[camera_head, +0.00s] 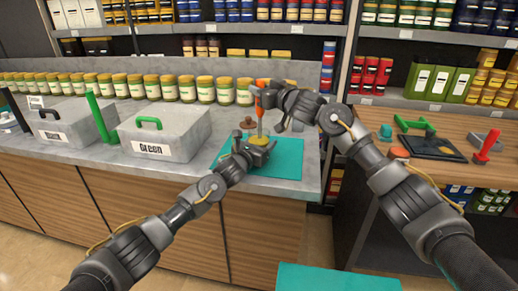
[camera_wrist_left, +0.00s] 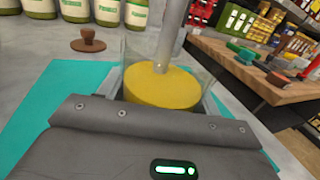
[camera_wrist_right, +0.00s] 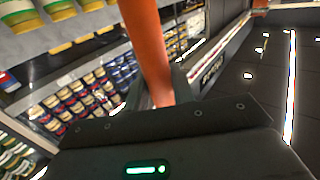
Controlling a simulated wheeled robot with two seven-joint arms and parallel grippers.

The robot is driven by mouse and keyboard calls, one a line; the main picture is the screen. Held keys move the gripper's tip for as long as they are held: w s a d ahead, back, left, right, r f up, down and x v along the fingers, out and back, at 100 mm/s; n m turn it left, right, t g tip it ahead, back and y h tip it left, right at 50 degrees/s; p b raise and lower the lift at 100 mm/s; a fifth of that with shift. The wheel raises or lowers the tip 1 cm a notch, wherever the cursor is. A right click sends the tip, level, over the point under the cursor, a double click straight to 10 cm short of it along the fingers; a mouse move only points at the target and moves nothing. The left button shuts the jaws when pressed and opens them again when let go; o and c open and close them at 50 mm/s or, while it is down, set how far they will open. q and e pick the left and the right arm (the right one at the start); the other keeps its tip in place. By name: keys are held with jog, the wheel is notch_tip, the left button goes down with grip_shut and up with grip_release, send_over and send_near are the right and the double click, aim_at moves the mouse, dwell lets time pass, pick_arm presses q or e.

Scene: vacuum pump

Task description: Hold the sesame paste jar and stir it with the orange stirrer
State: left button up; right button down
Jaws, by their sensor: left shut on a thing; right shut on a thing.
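The sesame paste jar (camera_wrist_left: 160,86) is an open glass jar with yellow paste, standing on the teal mat (camera_head: 288,160). My left gripper (camera_head: 258,148) is shut on the jar; in the left wrist view its fingers are mostly hidden behind the gripper body. The orange stirrer (camera_head: 262,92) stands about upright. Its grey shaft (camera_wrist_left: 170,38) goes down into the paste. My right gripper (camera_head: 270,98) is shut on the stirrer's orange handle, which also shows in the right wrist view (camera_wrist_right: 147,50). The jar's lower part is hidden.
A row of lidded jars (camera_head: 150,86) stands behind. A wooden table with tools (camera_head: 430,140) is at right.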

jog(key=shift+a, duration=0.1)
jog(key=shift+s+a, duration=0.55)
jog(key=shift+a, duration=0.2)
jog(key=shift+s, duration=0.1)
jog(key=shift+v, duration=1)
jog(key=shift+w+d, duration=0.6)
jog(key=shift+d, duration=0.3)
jog(key=shift+x, duration=1.1)
